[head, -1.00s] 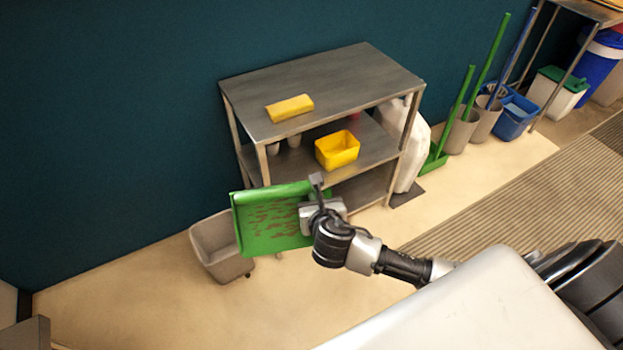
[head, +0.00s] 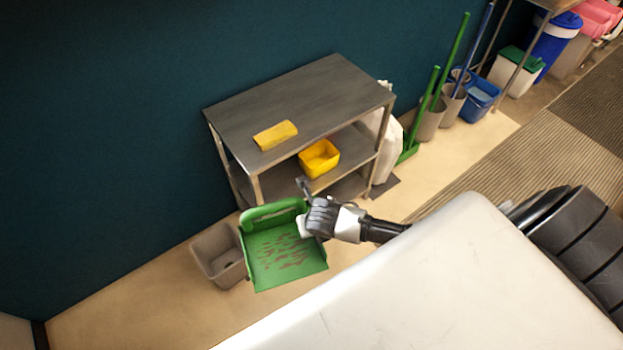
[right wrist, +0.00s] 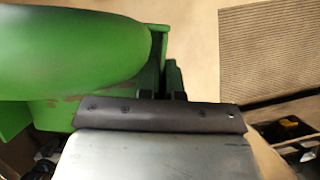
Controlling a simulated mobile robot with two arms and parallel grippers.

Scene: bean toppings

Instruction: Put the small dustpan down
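The small green dustpan (head: 312,264) is in the middle of the head view, tilted so its inner face shows, with brown bits or marks on it. My right gripper (head: 304,222) is at its right side and appears shut on it; the arm hides the exact grip. In the right wrist view the dustpan (right wrist: 70,50) fills the upper left, close against the dark fingers (right wrist: 165,80). The dustpan appears held up, clear of the floor. My left gripper is not in view.
A grey bin (head: 205,262) stands just left of the dustpan. Behind is a metal shelf (head: 330,85) with a yellow sponge (head: 275,135) on top and a yellow tub (head: 319,160) below. Buckets, bins and green-handled tools stand at the back right. Floor is clear at lower left.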

